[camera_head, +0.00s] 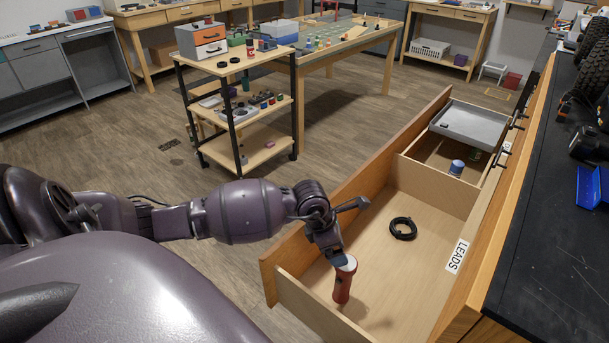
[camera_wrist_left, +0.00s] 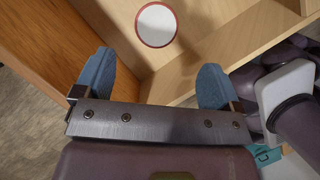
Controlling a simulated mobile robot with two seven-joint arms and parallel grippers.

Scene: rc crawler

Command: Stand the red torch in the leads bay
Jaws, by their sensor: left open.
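The red torch (camera_head: 341,286) is in the bay labelled LEADS (camera_head: 400,263) of the open wooden drawer, near its front left end. It looks upright, with its pale lens end up. In the left wrist view its round lens with a red rim (camera_wrist_left: 155,24) faces the camera, beyond the fingertips. My left gripper (camera_head: 337,260) points down at the top of the torch, overlapping it in the head view. In the left wrist view its two blue fingers (camera_wrist_left: 155,70) are spread with nothing between them. My right gripper is not in view.
A black coiled lead (camera_head: 403,228) lies in the same bay. A wooden divider separates it from a bay with a blue-topped can (camera_head: 456,168) and a grey tray (camera_head: 469,125). The dark worktop (camera_head: 545,225) runs along the right. A shelf cart (camera_head: 245,150) stands behind on clear floor.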

